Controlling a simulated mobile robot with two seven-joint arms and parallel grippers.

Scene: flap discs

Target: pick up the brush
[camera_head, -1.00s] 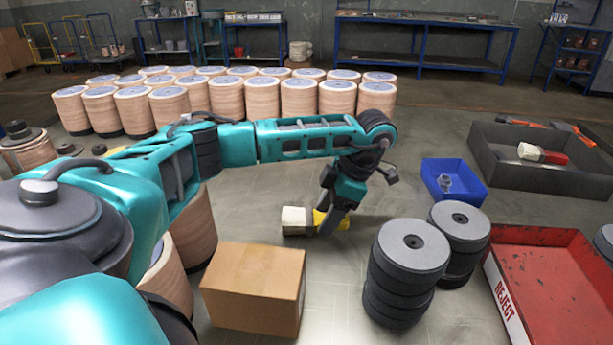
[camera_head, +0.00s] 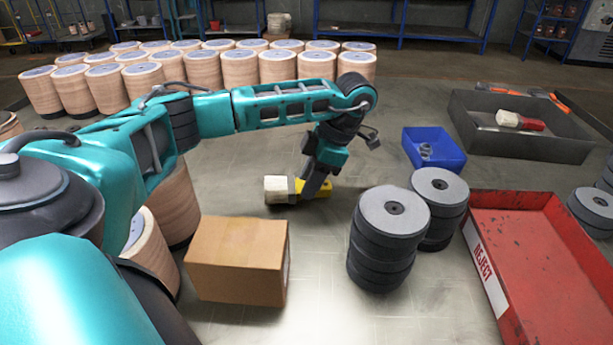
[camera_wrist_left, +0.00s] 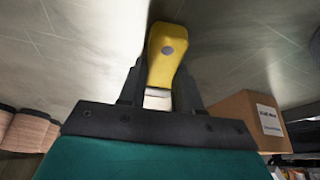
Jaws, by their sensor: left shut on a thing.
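A brush with a yellow handle and pale bristles (camera_head: 277,190) lies low at the grey surface, bristles pointing left. I cannot tell whether it touches the surface. My left gripper (camera_head: 311,188) reaches down from above and is shut on the brush near the handle. In the left wrist view the yellow handle (camera_wrist_left: 167,55) sticks out between the two dark fingers (camera_wrist_left: 158,92). A second brush with a red handle (camera_head: 520,121) lies in the dark grey tray (camera_head: 530,147) at the right. My right gripper is not in view.
A cardboard box (camera_head: 237,260) stands in front of the brush. Stacks of grey discs (camera_head: 388,245) stand to its right, with a blue bin (camera_head: 433,150) behind and a red reject tray (camera_head: 540,250) further right. Rows of tan rolls (camera_head: 200,70) fill the back left.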

